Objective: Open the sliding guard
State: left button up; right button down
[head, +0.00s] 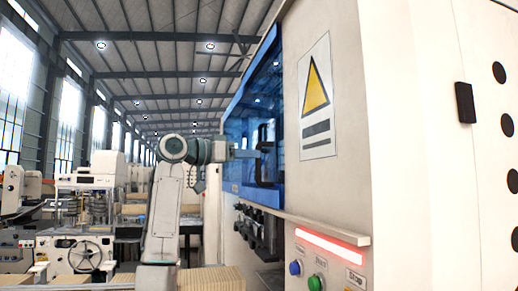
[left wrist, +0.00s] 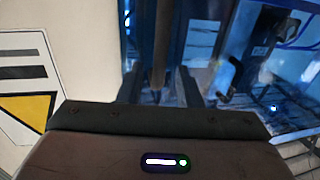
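The sliding guard (head: 237,118) is a blue see-through panel in a blue frame on the side of the cream machine. A dark upright handle (head: 266,160) stands out from it. My left gripper (head: 257,153) reaches in from the left and is at the handle. In the left wrist view, upside down, my two dark fingers (left wrist: 160,90) are apart, with a narrow upright bar (left wrist: 160,48) between them, seemingly the handle. Gaps show on both sides of the bar; contact cannot be told. My right gripper is not in view.
A warning sign (head: 316,97) is on the machine's cream wall. Below are a ledge with a red light strip (head: 330,247) and blue and green buttons (head: 295,267). A black fitting (left wrist: 258,45) shows beside my fingers in the wrist view. Other machines (head: 85,225) stand far left.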

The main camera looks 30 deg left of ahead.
aim_at(258, 178)
pick_arm(q)
jog(key=shift+p+x, duration=0.55)
jog(key=shift+x, duration=1.25)
grip_shut()
